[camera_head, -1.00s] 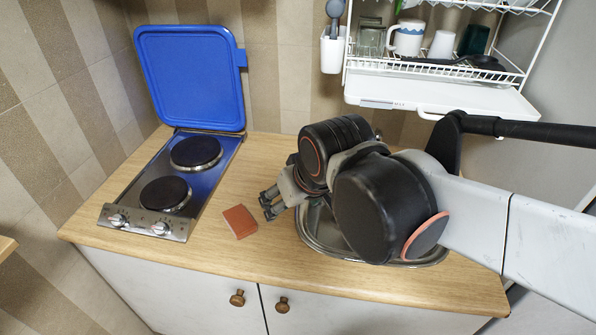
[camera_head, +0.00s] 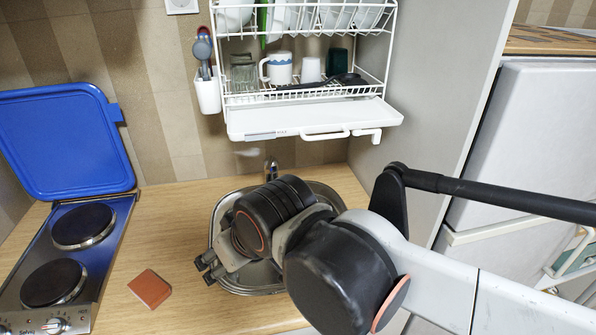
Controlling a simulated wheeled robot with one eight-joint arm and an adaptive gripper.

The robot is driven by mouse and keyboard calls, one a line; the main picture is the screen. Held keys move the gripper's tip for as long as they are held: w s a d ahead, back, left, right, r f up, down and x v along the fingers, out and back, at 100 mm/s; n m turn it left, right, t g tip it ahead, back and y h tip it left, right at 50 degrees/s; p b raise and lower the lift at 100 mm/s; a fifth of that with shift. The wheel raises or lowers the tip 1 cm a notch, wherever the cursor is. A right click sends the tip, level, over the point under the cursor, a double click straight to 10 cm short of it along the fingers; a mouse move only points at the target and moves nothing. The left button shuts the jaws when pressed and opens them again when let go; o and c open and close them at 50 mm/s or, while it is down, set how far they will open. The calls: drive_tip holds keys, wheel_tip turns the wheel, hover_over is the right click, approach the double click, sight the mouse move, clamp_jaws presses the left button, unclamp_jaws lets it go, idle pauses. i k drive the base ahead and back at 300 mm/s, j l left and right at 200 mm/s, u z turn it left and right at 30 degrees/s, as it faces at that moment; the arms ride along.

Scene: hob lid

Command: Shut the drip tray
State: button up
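The white drip tray (camera_head: 305,121) is under the wall-mounted dish rack in the upper middle of the head view. It sticks out forward from below the rack and has a white handle (camera_head: 326,132) on its front edge. My gripper (camera_head: 205,269) is over the left side of the sink, well below the tray and apart from it. Nothing shows in its fingers. They are small and partly hidden by my wrist, so I cannot tell how far apart they are.
The white dish rack (camera_head: 225,60) holds cups and glasses above the tray. A utensil holder (camera_head: 207,95) hangs at its left. The sink (camera_head: 221,212) lies below, with a tap (camera_head: 271,168) behind it. A red-brown sponge (camera_head: 150,289) and a hob (camera_head: 84,225) with its blue lid (camera_head: 62,140) raised stand left.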

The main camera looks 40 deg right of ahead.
sight(266, 120)
drive_tip(key=z, duration=1.3)
drive_tip(key=k+j+z, duration=0.15)
drive_tip(key=k+j, duration=0.15)
drive_tip(key=k, duration=0.15)
drive_tip(key=k+j+z, duration=0.2)
drive_tip(key=k+j, duration=0.1)
drive_tip(key=k, duration=0.1)
